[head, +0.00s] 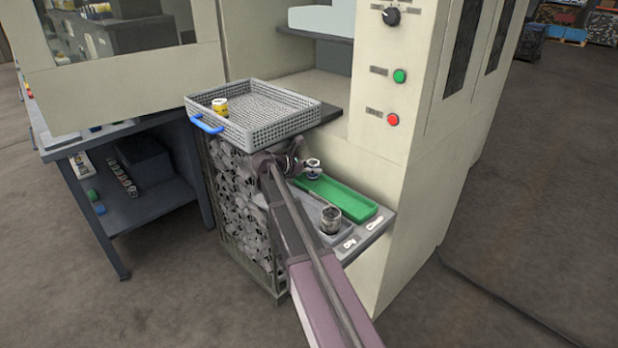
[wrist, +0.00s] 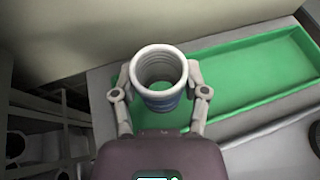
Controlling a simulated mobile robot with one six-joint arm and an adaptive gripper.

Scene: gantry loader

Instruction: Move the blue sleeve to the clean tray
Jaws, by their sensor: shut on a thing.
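The blue sleeve (head: 313,168) is a pale metal ring with a blue band. It also shows in the wrist view (wrist: 159,77), where I look into its open top. My gripper (wrist: 163,93) is shut on it, with one finger on each side. The green tray (head: 338,196) lies on the low shelf; in the wrist view its floor (wrist: 255,75) spreads behind and right of the sleeve. The sleeve is over or beside the tray's left end; its height above it is hard to tell. I cannot read which tray is marked clean.
A grey tray (head: 303,203) lies beside the green one, with a dark metal sleeve (head: 330,219) at its front end. A wire basket (head: 285,122) with a yellow sleeve (head: 220,107) stands above left. The machine wall (head: 375,165) rises close behind the trays.

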